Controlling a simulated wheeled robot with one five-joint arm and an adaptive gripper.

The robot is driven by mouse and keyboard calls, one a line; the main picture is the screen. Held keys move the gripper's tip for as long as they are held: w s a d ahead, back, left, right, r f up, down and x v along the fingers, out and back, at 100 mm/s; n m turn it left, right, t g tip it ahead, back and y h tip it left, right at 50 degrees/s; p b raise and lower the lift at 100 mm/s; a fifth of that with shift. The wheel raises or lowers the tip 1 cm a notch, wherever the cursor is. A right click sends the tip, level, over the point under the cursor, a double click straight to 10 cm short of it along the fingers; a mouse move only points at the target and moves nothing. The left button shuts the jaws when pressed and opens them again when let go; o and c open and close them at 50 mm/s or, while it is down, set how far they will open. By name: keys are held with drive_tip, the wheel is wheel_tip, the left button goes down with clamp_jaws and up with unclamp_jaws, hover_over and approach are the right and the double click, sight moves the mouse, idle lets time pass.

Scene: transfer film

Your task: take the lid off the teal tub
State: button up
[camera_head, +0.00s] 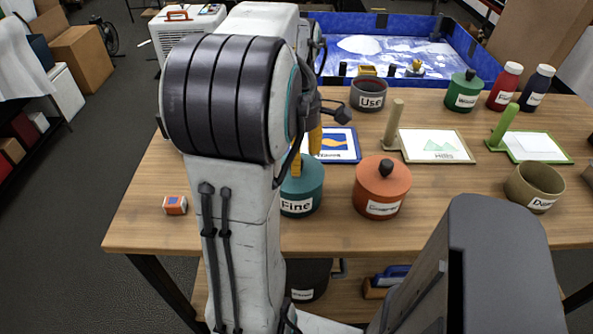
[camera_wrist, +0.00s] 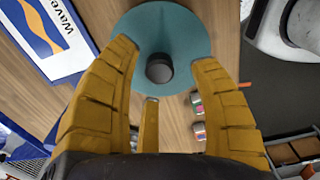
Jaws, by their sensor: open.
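The teal tub (camera_head: 302,192), labelled "Fine", stands on the wooden table, partly hidden by my arm in the head view. Its round teal lid (camera_wrist: 150,22) with a dark knob (camera_wrist: 159,68) shows from above in the wrist view. My gripper (camera_wrist: 163,54) is open and empty, its yellow fingers pointing down over the lid. The knob appears between the fingers, nearer the right one; I cannot tell whether any finger touches it. In the head view my gripper (camera_head: 306,152) is just above the tub.
An orange lidded tub (camera_head: 382,187) stands close right of the teal one. A blue-framed wave card (camera_head: 338,144) lies behind it. A small orange-and-white box (camera_head: 175,205) lies left, with clear table around it. An open grey "Use" tub (camera_head: 369,95) stands farther back.

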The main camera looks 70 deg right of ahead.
drive_tip(key=shift+f, duration=1.35)
drive_tip(key=c, duration=1.1)
